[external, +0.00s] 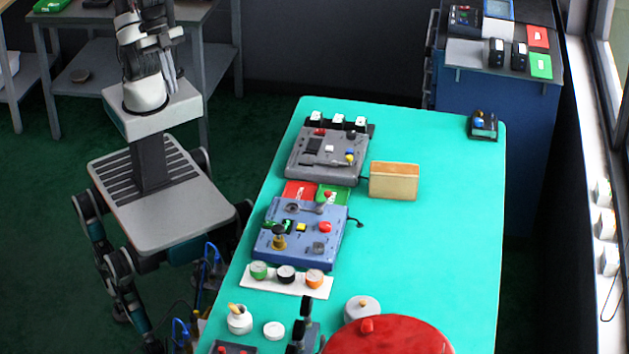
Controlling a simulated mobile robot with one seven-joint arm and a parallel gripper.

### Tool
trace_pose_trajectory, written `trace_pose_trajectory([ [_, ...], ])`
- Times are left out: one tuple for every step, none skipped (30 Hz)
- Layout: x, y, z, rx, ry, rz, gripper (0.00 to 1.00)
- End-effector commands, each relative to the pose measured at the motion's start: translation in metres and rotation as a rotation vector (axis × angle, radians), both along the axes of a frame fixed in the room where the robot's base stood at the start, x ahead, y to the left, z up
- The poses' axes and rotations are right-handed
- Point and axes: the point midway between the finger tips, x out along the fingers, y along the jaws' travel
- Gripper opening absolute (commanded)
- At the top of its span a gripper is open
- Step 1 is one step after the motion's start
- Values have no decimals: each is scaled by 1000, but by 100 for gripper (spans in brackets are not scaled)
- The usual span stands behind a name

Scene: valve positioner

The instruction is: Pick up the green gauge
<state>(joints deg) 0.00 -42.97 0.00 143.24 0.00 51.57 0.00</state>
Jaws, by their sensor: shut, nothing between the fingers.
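The green gauge (259,270) is a small round piece at the left end of a white strip (300,288) on the turquoise table. My gripper (171,79) is folded close to my arm above my base, left of the table and far from the green gauge. Its fingers point down and look shut and empty.
A blue panel box (298,250) sits just behind the gauges, with a grey panel box (325,165) farther back. A white pot (239,320), a white disc (274,331) and a red round object (388,338) are in front. The table's (440,240) right half is mostly clear.

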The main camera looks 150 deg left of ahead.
Motion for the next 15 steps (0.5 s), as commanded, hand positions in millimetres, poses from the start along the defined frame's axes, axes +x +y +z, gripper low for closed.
trace_pose_trajectory([
  [0, 0, 0, 0, 0, 0, 0],
  [0, 0, 0, 0, 0, 0, 0],
  [0, 0, 0, 0, 0, 0, 0],
  [0, 0, 0, 0, 0, 0, 0],
  [0, 0, 0, 0, 0, 0, 0],
  [0, 0, 0, 0, 0, 0, 0],
  [0, 0, 0, 0, 0, 0, 0],
  [0, 0, 0, 0, 0, 0, 0],
  [0, 0, 0, 0, 0, 0, 3],
  [0, 0, 0, 0, 0, 0, 8],
  [0, 0, 0, 0, 0, 0, 14],
  [0, 0, 0, 0, 0, 0, 20],
  [0, 0, 0, 0, 0, 0, 25],
  [0, 0, 0, 0, 0, 0, 30],
  [0, 0, 0, 0, 0, 0, 37],
])
